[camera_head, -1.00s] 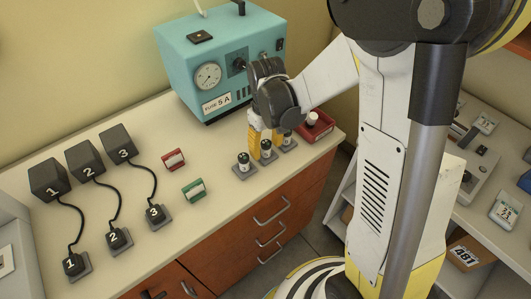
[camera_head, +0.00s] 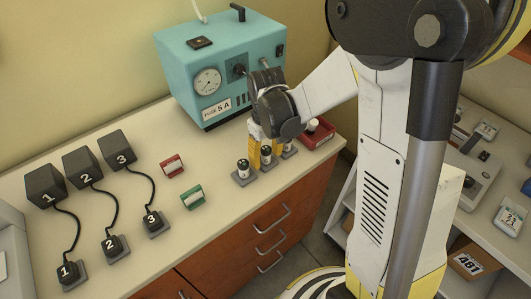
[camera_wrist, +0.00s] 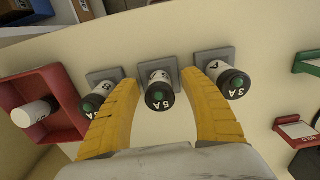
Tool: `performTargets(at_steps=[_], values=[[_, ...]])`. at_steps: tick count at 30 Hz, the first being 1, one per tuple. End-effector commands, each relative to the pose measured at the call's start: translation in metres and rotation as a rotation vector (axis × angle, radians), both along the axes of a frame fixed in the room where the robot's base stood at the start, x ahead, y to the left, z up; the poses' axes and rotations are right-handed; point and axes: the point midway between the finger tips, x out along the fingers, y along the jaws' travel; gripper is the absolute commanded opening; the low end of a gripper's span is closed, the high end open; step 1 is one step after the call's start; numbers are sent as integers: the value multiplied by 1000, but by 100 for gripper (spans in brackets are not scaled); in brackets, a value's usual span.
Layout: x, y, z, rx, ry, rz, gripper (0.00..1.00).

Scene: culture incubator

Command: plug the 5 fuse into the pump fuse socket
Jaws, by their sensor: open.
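The 5A fuse (camera_wrist: 160,94), a white cylinder with a dark, green-centred cap, stands upright in the middle of three grey holders. It also shows in the head view (camera_head: 266,156). My gripper (camera_wrist: 160,82) is open, with one yellow finger on each side of this fuse; contact cannot be told. In the head view my gripper (camera_head: 264,152) is low over the holder row. The teal pump (camera_head: 190,75) stands behind, with a gauge and a "FUSE 5A" label (camera_head: 217,106).
A 3A fuse (camera_wrist: 234,83) and another fuse (camera_wrist: 96,103) stand close outside the fingers. A red tray (camera_wrist: 62,85) with a white cylinder (camera_wrist: 36,113) is beside them. Numbered black boxes (camera_head: 83,165) with cables occupy the counter's left; red and green blocks lie mid-counter.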

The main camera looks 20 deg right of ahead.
Motion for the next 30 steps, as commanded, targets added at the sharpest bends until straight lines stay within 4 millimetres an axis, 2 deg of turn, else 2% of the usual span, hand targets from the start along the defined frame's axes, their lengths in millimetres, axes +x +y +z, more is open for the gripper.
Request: performTargets(at_steps=[17, 20, 22, 23, 30], values=[[0, 0, 0, 0, 0, 0, 52], [0, 0, 0, 0, 0, 0, 26], [0, 0, 0, 0, 0, 0, 5], [0, 0, 0, 0, 0, 0, 0], [0, 0, 0, 0, 0, 0, 0]])
